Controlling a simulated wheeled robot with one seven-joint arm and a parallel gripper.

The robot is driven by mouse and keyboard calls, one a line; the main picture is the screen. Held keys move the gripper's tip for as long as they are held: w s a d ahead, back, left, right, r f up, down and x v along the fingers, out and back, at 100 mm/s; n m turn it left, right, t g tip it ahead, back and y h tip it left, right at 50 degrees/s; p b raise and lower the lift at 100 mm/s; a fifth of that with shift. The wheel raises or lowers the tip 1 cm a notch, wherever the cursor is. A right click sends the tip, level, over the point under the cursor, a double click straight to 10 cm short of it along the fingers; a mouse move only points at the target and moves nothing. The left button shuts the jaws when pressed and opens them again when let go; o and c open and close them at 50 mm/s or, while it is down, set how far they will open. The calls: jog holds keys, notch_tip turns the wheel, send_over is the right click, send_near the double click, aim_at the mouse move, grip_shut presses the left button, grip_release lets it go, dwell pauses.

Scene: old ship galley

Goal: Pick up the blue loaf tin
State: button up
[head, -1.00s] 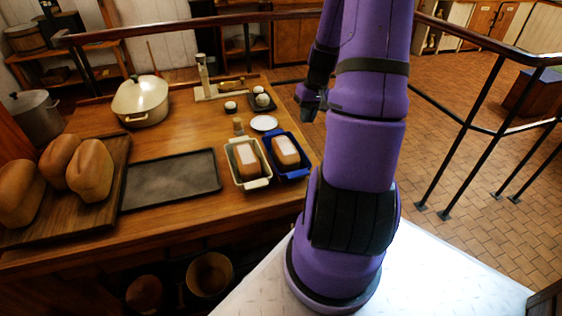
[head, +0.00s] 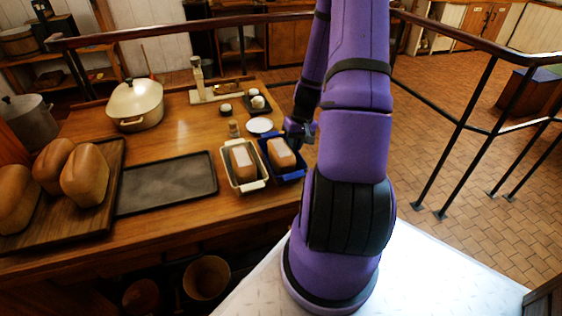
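The blue loaf tin (head: 291,177) stands on the wooden table near its right edge, with a brown loaf with a pale top (head: 281,153) inside it. A cream loaf tin (head: 248,186) with a similar loaf stands just left of it. My gripper (head: 298,139) is low at the back right of the blue tin, close to its rim. I cannot tell whether it touches the tin. The fingers are small, dark and partly hidden, so their opening does not show.
A dark tray (head: 166,184) lies left of the tins, and a wooden board (head: 108,182) with several loaves is further left. A white plate (head: 260,126), a small jar (head: 233,129) and a cream pot (head: 136,104) stand behind. A railing (head: 448,144) runs on the right.

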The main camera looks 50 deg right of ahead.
jog(key=shift+f, duration=0.2)
grip_shut()
jog(key=shift+r, duration=0.1)
